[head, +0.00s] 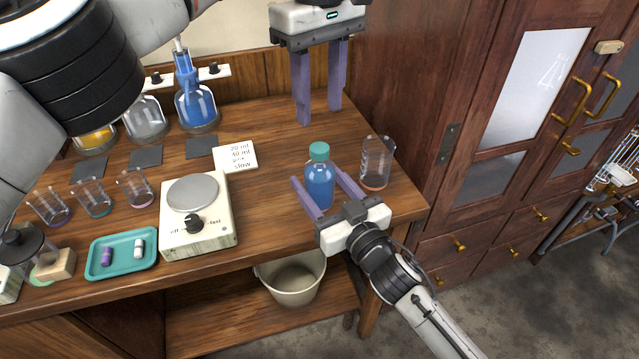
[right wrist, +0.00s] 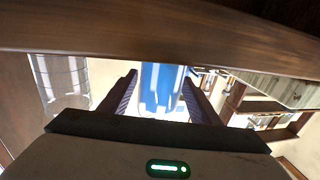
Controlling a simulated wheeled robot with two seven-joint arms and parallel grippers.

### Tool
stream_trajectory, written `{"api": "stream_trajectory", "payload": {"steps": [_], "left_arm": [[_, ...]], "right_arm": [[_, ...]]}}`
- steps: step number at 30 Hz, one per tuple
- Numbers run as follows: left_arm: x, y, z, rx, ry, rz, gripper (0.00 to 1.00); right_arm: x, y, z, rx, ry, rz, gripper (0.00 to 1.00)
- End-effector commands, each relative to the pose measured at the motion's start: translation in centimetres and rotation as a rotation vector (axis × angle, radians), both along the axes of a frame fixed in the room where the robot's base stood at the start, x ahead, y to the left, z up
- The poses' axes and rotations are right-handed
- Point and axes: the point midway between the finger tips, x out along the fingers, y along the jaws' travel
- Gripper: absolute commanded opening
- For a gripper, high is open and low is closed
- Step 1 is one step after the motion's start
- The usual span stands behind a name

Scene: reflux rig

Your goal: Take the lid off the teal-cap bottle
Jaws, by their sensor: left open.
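The teal-cap bottle (head: 319,185) holds blue liquid and stands upright near the right front of the wooden table. Its teal lid (head: 319,151) is on. My right gripper (head: 323,174) reaches in low from the front, with its purple fingers on either side of the bottle. Narrow gaps show between fingers and bottle, so it looks open. In the right wrist view the blue bottle body (right wrist: 161,88) shows between the fingers; its lid is not visible there. My left gripper (head: 320,118) is open and empty, pointing down above and behind the bottle.
A glass beaker (head: 376,165) stands close to the bottle's right. A hot plate (head: 198,218), a teal tray (head: 122,254) and small beakers are left. A note card (head: 235,155) and flasks, including a blue one (head: 196,105), are behind. A bin (head: 291,281) sits below.

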Motion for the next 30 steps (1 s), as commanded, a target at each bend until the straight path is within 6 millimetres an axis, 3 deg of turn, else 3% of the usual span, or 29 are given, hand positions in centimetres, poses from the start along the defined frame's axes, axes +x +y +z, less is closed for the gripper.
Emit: {"api": "stream_trajectory", "payload": {"steps": [1,9,10,14,24,30], "left_arm": [[0.0,0.0,-0.01,0.0,0.0,0.0,0.41],[0.0,0.0,-0.01,0.0,0.0,0.0,0.41],[0.0,0.0,0.0,0.0,0.0,0.002,0.41],[0.0,0.0,0.0,0.0,0.0,0.063,0.41],[0.01,0.01,0.01,0.0,0.0,0.578,0.41],[0.01,0.02,-0.1,0.0,0.0,0.761,0.41]], "right_arm": [[-0.02,-0.01,-0.01,0.0,0.0,0.0,0.48],[-0.03,-0.01,-0.01,0.0,0.0,0.0,0.02],[-0.03,-0.01,-0.01,0.0,0.0,0.0,0.0],[-0.03,-0.02,-0.02,0.0,0.0,0.0,0.0],[-0.03,-0.02,-0.03,0.0,0.0,0.0,0.0],[-0.03,-0.03,-0.03,0.0,0.001,0.0,0.0]]}}
